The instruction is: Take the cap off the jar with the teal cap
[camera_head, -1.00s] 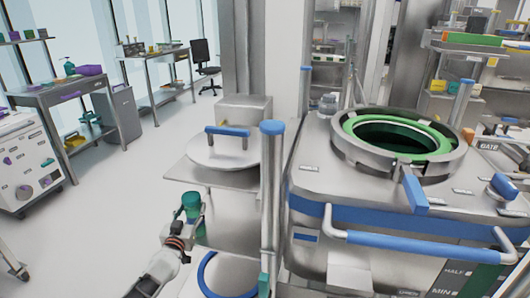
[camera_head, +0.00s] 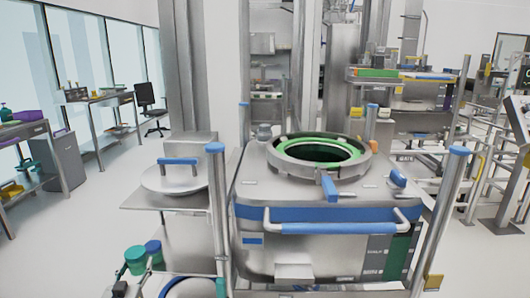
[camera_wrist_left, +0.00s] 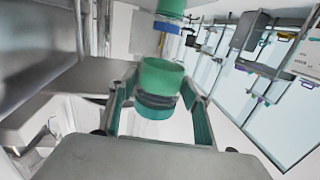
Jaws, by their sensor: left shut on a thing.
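The jar with the teal cap (camera_head: 134,256) is at the lower left of the head view. It also shows in the left wrist view (camera_wrist_left: 158,78), as a teal-green cylinder with a dark band, between my fingers. My left gripper (camera_head: 130,272) is shut on this jar; its two teal-padded fingers flank it in the wrist view (camera_wrist_left: 158,92). The cap looks seated on the jar. The lower part of the jar is partly hidden in the head view. My right gripper is not in view.
A steel shelf (camera_head: 150,203) with a round, blue-handled lid (camera_head: 175,177) lies behind. A large steel vessel (camera_head: 300,262) with a green-ringed opening fills the middle. Open floor (camera_head: 70,240) lies left.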

